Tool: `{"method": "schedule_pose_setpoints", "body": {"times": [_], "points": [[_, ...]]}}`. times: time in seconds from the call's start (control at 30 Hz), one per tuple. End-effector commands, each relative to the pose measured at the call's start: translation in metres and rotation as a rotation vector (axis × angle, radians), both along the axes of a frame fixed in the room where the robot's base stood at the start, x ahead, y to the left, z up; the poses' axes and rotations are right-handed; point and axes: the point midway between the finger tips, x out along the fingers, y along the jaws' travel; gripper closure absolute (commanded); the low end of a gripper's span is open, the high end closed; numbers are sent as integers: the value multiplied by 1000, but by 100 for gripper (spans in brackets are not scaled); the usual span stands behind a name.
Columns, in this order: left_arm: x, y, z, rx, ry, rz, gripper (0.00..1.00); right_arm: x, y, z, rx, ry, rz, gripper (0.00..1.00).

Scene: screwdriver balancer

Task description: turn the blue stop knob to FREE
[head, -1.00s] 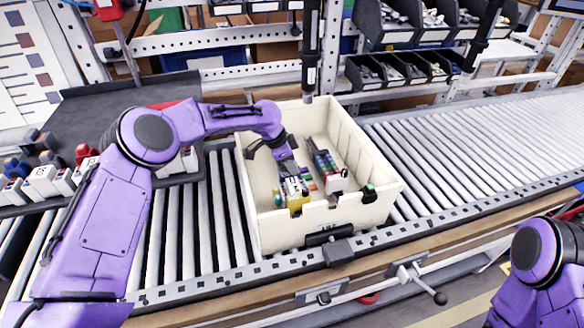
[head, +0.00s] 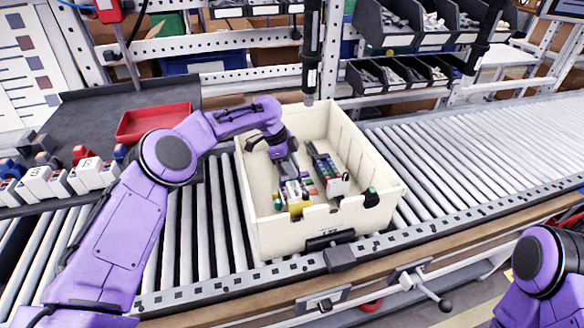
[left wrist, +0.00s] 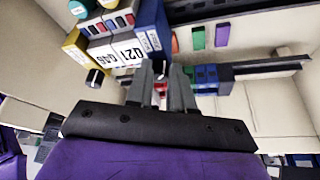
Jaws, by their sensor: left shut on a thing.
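I cannot make out a blue stop knob for certain in either view. My left gripper (head: 290,172) reaches down into the cream crate (head: 371,140). In the left wrist view its two grey fingers (left wrist: 161,86) are shut on a small red and white part, mostly hidden between them. Beside the fingers are a blue module (left wrist: 150,38) and labelled white modules (left wrist: 126,48). A yellow module (left wrist: 76,48) and a black knob (left wrist: 95,78) also lie close by. My right arm shows at the lower right of the head view, but its gripper is out of the picture.
The crate stands on a roller conveyor (head: 470,140). A black block (head: 340,257) sits on the front rail by the crate. A black-knobbed lever (head: 440,303) hangs below the rail. A red tray (head: 152,121) and several modules stand at left. The rollers at right are clear.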

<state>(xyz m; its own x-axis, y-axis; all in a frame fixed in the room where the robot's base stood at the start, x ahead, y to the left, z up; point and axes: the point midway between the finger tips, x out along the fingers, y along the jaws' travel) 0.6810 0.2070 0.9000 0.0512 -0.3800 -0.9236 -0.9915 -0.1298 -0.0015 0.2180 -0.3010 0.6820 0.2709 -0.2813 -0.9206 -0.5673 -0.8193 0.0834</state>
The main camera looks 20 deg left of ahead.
Motion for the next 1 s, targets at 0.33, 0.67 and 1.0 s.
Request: {"method": "schedule_pose_setpoints", "body": {"times": [0.33, 0.67, 1.0], "points": [[-1, -1, -2, -1, 4, -2, 52, 0, 0, 0, 0, 0, 0, 57], [-1, 5, 10, -1, -1, 1, 52, 0, 0, -4, 0, 0, 0, 57], [-4, 33, 81, -1, 0, 0, 52, 0, 0, -13, 0, 0, 0, 57]]}}
